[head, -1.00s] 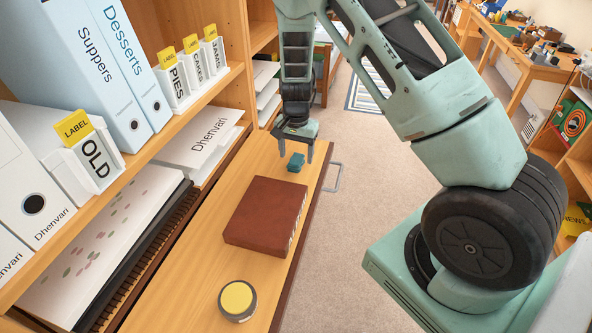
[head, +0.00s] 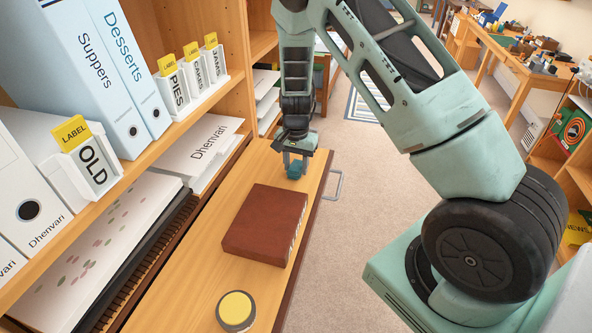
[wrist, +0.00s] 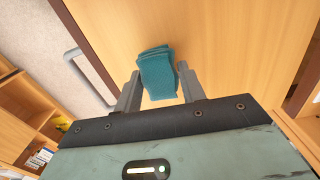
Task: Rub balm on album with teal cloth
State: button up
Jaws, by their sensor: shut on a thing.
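The teal cloth (head: 295,171) is a small folded pad near the far end of the wooden pull-out board. My gripper (head: 294,168) is directly over it with its fingers down around it. In the wrist view the cloth (wrist: 158,74) sits between the two fingers of my gripper (wrist: 157,88), which are shut on it. I cannot tell whether the cloth is clear of the board. The brown album (head: 265,224) lies flat and closed mid-board, nearer than the gripper. The balm (head: 236,308) is a round tin with a yellow top at the board's near end.
The wooden board (head: 205,258) has bare room around the album. A metal handle (head: 335,186) sticks out at its right edge. A shelf with binders (head: 88,85) and label boxes (head: 92,165) stands close along the left. Carpet lies to the right.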

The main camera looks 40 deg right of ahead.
aim_at(296, 165)
jog(key=shift+r+p, duration=2)
jog(key=shift+r, duration=0.75)
